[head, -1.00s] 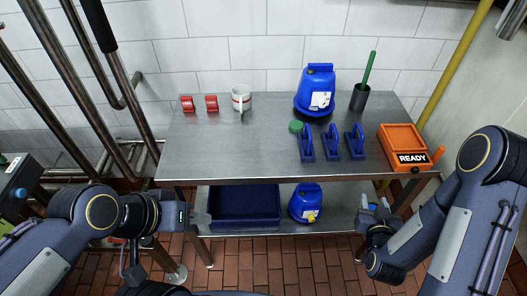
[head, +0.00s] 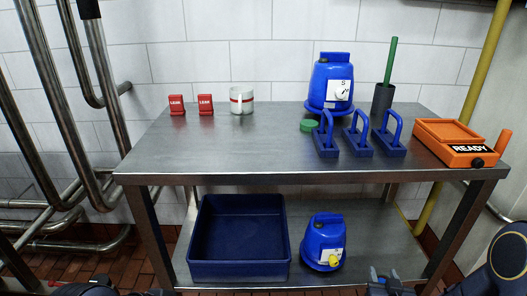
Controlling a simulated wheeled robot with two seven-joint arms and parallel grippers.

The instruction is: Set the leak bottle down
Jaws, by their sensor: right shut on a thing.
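My right gripper (head: 388,281) is at the bottom edge, right of centre, in front of the lower shelf. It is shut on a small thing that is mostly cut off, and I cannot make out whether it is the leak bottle. A blue bottle with a white label (head: 331,84) stands upright at the back of the table top. A second blue bottle, with a yellow spout (head: 323,241), stands on the lower shelf, left of and apart from my right gripper. My left gripper is out of view; only dark parts of my arm show at the lower left.
The steel table top (head: 220,150) is clear at left and front. Two red LEAK tags (head: 205,105), a mug (head: 242,99), several blue handled blocks (head: 357,141), a green cap (head: 309,126), a dark cup (head: 382,99) and an orange READY box (head: 455,141) stand on it. A navy bin (head: 240,270) fills the lower shelf's left.

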